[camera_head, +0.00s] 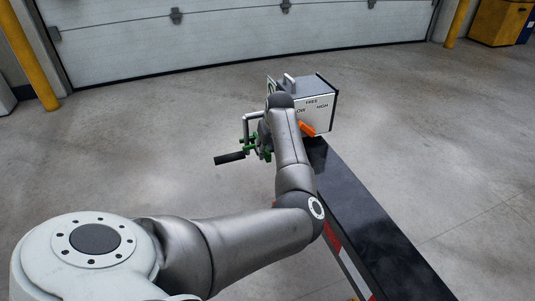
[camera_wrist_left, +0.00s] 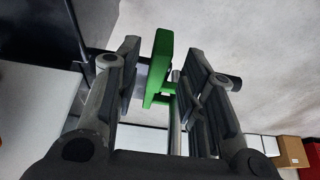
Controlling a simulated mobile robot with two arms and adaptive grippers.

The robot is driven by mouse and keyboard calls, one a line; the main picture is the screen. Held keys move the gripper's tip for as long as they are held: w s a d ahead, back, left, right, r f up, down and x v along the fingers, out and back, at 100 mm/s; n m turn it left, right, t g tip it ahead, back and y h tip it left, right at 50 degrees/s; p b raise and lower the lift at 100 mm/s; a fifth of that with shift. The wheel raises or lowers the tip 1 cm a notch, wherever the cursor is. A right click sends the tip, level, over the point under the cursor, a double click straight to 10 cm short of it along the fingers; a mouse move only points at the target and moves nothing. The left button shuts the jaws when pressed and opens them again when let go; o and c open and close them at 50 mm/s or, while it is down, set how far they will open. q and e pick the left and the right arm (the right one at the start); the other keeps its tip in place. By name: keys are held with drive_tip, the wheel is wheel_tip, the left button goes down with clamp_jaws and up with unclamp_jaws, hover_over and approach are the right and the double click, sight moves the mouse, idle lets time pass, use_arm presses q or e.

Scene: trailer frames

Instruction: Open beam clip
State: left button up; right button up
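The beam clip appears as a green bracket (camera_wrist_left: 162,66) in the left wrist view, with a flat upright plate and short prongs. Green parts (camera_head: 248,143) also show in the head view, beside the grey gearbox and partly behind my left arm. My left gripper (camera_wrist_left: 165,75) is open, with one finger on each side of the green bracket. Gaps show between the bracket and both fingers, so it does not look gripped. In the head view my arm hides most of this gripper. My right gripper is not in view.
A grey box (camera_head: 318,112) marked FREE, LOW and HIGH stands at the end of a dark beam (camera_head: 375,225). An orange lever (camera_head: 308,129) is on its near side. A black crank handle (camera_head: 230,158) sticks out left.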

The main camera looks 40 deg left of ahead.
use_arm(q)
drive_tip(key=shift+x, duration=1.4)
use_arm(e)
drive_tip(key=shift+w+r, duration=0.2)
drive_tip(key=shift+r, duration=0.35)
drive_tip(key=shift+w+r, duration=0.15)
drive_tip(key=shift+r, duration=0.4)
use_arm(q)
clamp_jaws()
